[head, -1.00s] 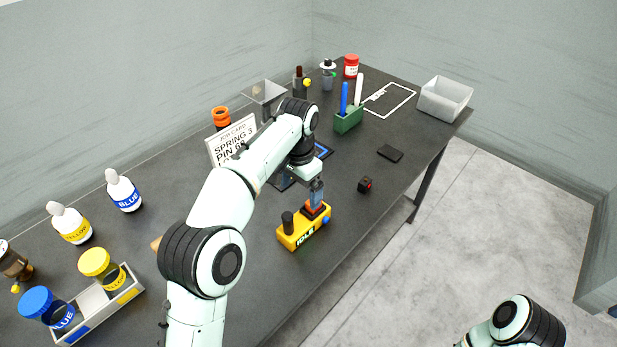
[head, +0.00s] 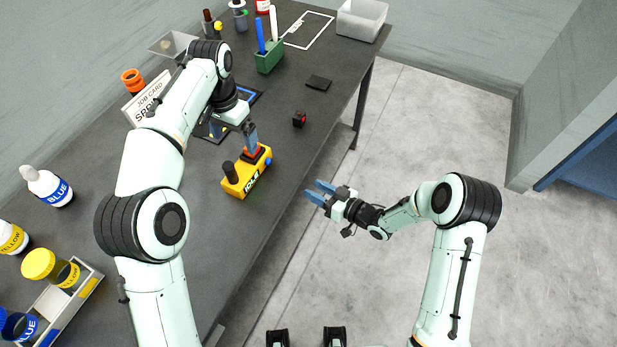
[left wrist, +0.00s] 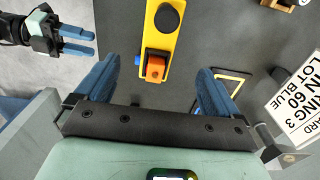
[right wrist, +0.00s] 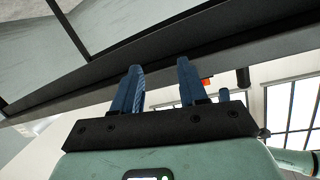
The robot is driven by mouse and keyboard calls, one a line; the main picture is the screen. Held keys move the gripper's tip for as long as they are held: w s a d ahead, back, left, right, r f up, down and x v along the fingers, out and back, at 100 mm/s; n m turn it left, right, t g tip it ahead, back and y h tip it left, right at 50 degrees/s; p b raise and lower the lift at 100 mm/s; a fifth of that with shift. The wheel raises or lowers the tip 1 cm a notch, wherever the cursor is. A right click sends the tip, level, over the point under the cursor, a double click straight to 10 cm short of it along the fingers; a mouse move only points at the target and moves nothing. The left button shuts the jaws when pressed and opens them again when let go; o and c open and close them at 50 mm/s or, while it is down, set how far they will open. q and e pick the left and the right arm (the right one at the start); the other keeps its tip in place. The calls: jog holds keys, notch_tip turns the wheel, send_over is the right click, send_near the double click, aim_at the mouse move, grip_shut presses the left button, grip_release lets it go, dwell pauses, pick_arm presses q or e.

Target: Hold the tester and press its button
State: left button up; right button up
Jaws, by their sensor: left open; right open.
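The tester (head: 232,187) is a yellow box on the dark table near its front edge, with a black knob, an orange-red block and a display that seems to read IDLE. A blue button (head: 268,161) sits on its right side; it shows in the left wrist view (left wrist: 137,60). My left gripper (head: 251,140) is open, pointing down over the orange-red end, its fingers apart on both sides of the block (left wrist: 155,68). Whether they touch it, I cannot tell. My right gripper (head: 316,191) is open and empty, off the table's front edge, pointing towards the tester.
A small black box with a red top (head: 300,119) and a flat black piece (head: 319,83) lie right of the tester. A green pen holder (head: 269,62) stands behind them. A job card (head: 147,97) stands behind my left arm. The floor right of the table is clear.

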aim_at(244, 168)
pick_arm(q)
notch_tip(244, 168, down, 13)
jog(key=shift+f, duration=0.2)
pick_arm(e)
notch_tip(244, 168, up, 6)
jog(key=a+n+g+y, duration=0.1)
jog(key=a+n+y, duration=0.1)
jog(key=y, duration=0.1)
jog(key=shift+w+a+n, duration=0.25)
jog(key=shift+a+n, duration=0.05)
pick_arm(q)
jog(key=shift+c, duration=0.4)
pick_arm(e)
jog(key=shift+r, duration=0.1)
pick_arm(q)
jog(key=c, duration=1.4)
pick_arm(e)
grip_shut()
pick_arm(q)
jog(key=shift+r, duration=0.1)
